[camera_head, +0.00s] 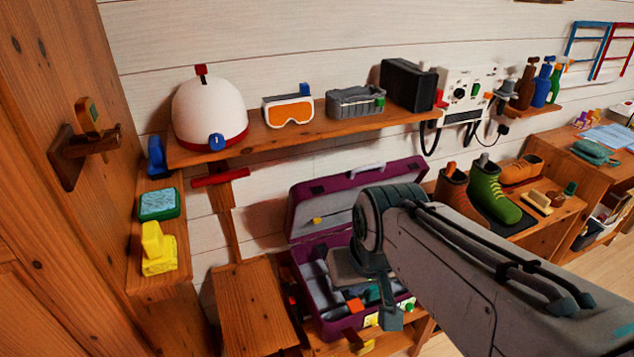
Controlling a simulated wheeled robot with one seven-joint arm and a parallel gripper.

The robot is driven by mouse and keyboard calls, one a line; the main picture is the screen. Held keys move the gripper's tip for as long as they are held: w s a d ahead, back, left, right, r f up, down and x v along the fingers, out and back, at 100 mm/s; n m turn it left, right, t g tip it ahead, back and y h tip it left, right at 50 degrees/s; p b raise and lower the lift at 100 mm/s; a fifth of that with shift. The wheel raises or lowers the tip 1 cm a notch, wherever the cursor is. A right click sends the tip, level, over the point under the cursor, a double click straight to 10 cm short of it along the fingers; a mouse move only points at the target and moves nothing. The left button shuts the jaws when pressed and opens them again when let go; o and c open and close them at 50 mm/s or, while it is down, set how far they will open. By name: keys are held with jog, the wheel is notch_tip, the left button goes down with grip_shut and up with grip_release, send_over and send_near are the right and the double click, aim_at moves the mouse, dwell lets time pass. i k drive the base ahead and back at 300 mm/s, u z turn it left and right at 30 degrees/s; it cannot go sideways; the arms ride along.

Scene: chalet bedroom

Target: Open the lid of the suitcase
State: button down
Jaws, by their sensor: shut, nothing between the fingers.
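The purple suitcase (321,320) stands on a wooden bench below the wall shelf. Its lid (321,210) is raised and leans back toward the wall, with a pale handle on its top edge. Inside the base are grey compartments and several small items, among them a red one and teal ones. My gripper (390,318) hangs over the front right part of the open base, with its fingers shut and nothing held. My arm covers the right side of the suitcase and lid. I cannot tell whether the fingers touch the suitcase.
The wall shelf (300,134) above holds a white helmet (208,112), goggles (288,110), a grey basket (355,101) and a black box (403,84). Boots (490,195) stand at the right. A wooden stool (250,305) is left of the suitcase. A yellow block (158,250) lies on a left shelf.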

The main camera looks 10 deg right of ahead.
aim_at(332, 197)
jog(key=u, duration=0.05)
jog(key=k, duration=0.4)
jog(key=z, duration=0.9)
jog(key=i, duration=1.05)
jog(key=u, duration=0.55)
